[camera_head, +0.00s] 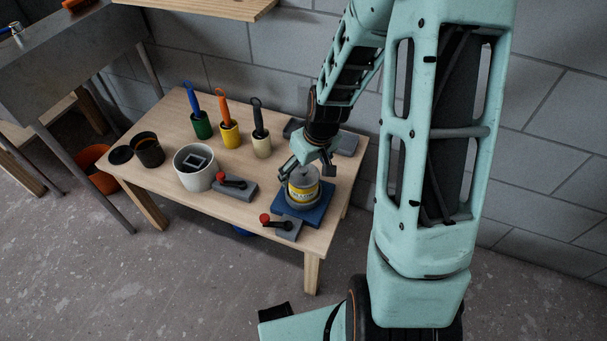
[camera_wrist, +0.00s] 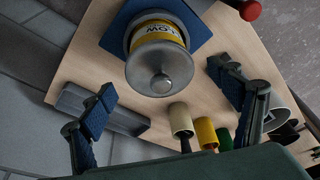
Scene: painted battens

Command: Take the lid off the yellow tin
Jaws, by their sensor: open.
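The yellow tin (camera_head: 303,194) stands upright on a blue square base (camera_head: 315,212) near the right end of the wooden table. Its grey metal lid (camera_wrist: 160,72) with a round knob (camera_wrist: 161,84) is on top, and the yellow label (camera_wrist: 158,33) shows in the wrist view. My gripper (camera_head: 308,168) is just above and behind the tin in the head view. In the wrist view my gripper (camera_wrist: 170,98) is open, its blue-padded fingers wide apart to either side, with the lid beyond them. Nothing is between the fingers.
On the table (camera_head: 160,178) are a white pot (camera_head: 194,170), a black pot (camera_head: 148,151), two grey blocks with red-knobbed levers (camera_head: 236,186) (camera_head: 283,226), and several handled cups (camera_head: 229,133). A grey tray (camera_wrist: 100,110) lies behind the tin. A shelf (camera_head: 205,8) overhangs the back.

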